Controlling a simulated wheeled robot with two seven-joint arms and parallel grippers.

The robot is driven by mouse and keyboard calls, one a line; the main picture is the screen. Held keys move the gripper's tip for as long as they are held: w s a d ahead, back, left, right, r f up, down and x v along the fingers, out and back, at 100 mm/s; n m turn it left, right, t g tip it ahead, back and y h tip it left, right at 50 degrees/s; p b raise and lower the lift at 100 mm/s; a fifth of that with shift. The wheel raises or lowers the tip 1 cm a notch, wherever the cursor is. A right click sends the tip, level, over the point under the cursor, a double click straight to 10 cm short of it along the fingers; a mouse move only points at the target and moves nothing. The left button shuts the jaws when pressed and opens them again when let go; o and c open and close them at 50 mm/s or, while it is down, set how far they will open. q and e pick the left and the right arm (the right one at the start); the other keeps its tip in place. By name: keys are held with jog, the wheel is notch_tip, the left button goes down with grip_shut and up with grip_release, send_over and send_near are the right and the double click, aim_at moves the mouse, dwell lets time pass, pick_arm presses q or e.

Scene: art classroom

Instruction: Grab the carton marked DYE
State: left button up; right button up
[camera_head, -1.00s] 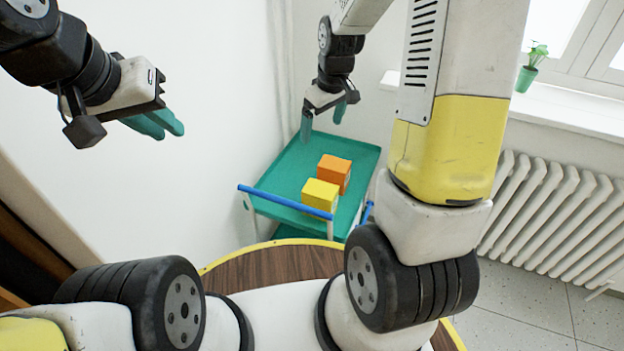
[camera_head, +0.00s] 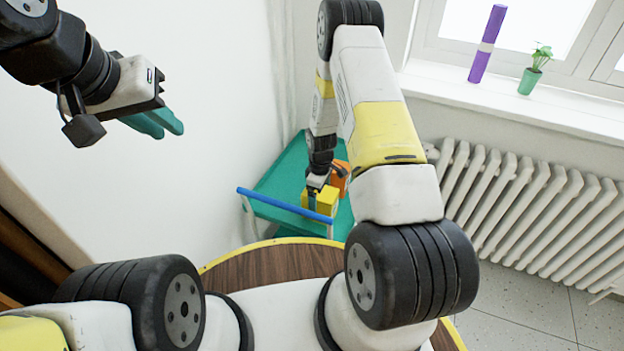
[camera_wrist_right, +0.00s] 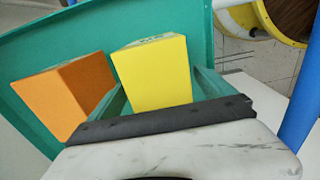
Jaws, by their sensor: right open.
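A yellow carton (camera_head: 328,201) and an orange carton (camera_head: 341,183) stand on the teal trolley (camera_head: 272,186). I cannot read a DYE mark on either. My right gripper (camera_head: 314,190) is open at the yellow carton and partly covers it. In the right wrist view, the yellow carton (camera_wrist_right: 156,75) is between the two teal fingers, and the orange carton (camera_wrist_right: 65,95) is outside them, to the left. Whether the fingers touch the yellow carton is unclear. My left gripper (camera_head: 157,122) is raised at the upper left, away from the trolley, with nothing visible in it.
The trolley has a blue handle (camera_head: 283,206) at its near edge. A white wall is close on its left. A radiator (camera_head: 530,205) is at right, below a windowsill with a purple cylinder (camera_head: 483,55) and a potted plant (camera_head: 531,75).

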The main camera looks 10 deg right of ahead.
jog(key=shift+d+f, duration=0.15)
jog(key=shift+f, duration=1.8)
grip_shut()
